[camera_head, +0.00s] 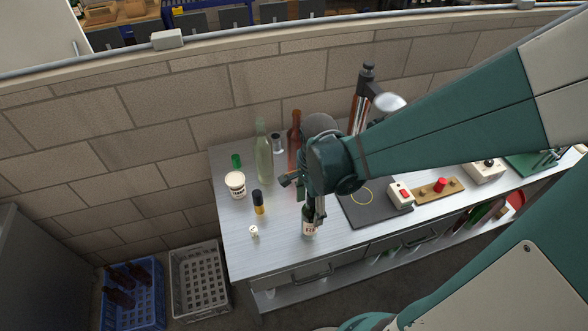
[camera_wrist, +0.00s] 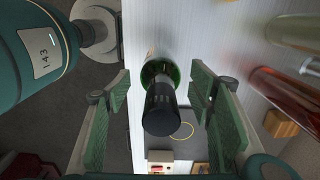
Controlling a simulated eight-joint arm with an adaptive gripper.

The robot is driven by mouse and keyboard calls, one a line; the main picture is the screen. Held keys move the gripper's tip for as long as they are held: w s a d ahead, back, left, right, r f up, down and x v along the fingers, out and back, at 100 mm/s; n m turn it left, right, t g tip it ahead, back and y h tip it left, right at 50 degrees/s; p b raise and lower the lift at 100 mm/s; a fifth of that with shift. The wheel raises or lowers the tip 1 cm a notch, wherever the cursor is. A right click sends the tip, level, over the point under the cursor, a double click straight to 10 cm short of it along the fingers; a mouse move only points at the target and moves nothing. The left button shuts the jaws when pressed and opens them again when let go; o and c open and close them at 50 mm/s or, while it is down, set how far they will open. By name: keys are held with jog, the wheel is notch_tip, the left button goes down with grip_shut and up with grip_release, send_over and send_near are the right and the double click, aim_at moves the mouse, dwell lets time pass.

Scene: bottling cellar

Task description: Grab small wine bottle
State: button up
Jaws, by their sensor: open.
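The small wine bottle (camera_head: 309,228), dark green with a pale label, stands on the steel bench near its front edge. My gripper (camera_head: 305,197) is above and around its upper part, which it partly hides. In the wrist view the bottle (camera_wrist: 160,108) is seen from its black-capped top, with green glass beyond. It is between the two green-padded fingers of my gripper (camera_wrist: 160,78). The fingers are open, with a visible gap on each side of the bottle.
A pale clear bottle (camera_head: 264,160) and an amber bottle (camera_head: 295,135) stand behind my gripper. A white tub (camera_head: 235,183), a dark yellow-banded cylinder (camera_head: 258,203) and a small white item (camera_head: 254,231) are left. A dark mat (camera_head: 365,212) lies right.

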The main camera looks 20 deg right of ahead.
jog(key=shift+f, duration=0.1)
dwell(0.3)
jog(key=shift+a+f+b, duration=0.1)
jog(key=shift+f+b, duration=0.2)
jog(key=shift+f, duration=2.2)
jog(key=c, duration=1.4)
jog(key=shift+r, duration=0.2)
jog(key=shift+r+p, duration=0.65)
jog(key=shift+r, duration=4.15)
